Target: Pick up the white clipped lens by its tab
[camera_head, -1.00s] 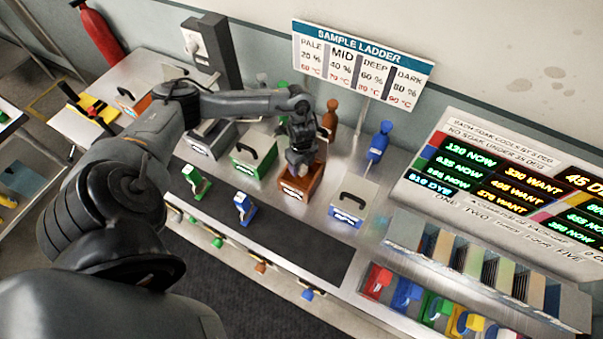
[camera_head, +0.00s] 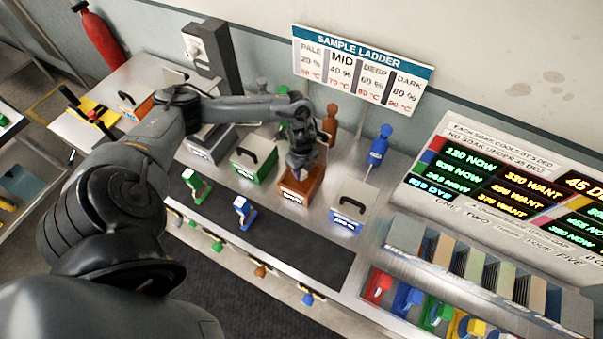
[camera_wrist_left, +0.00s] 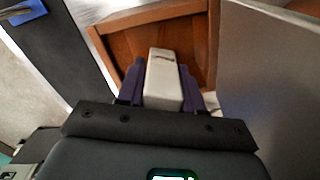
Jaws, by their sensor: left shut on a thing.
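My left gripper (camera_head: 299,172) is over the brown open-topped box (camera_head: 303,192) in the head view. In the left wrist view, its two purple fingers (camera_wrist_left: 162,82) are shut on a white block-like tab (camera_wrist_left: 163,68). The tab sits between them, above the inside of the brown wooden box (camera_wrist_left: 120,38). Any lens below the tab is hidden or cannot be told apart. My right gripper is not in view.
A green-fronted box (camera_head: 250,165) stands left of the brown box, and a blue-fronted box (camera_head: 348,212) stands right. A brown bottle-shaped object (camera_head: 330,122) and a blue one (camera_head: 379,150) stand behind. A dark strip (camera_head: 290,236) runs along the front.

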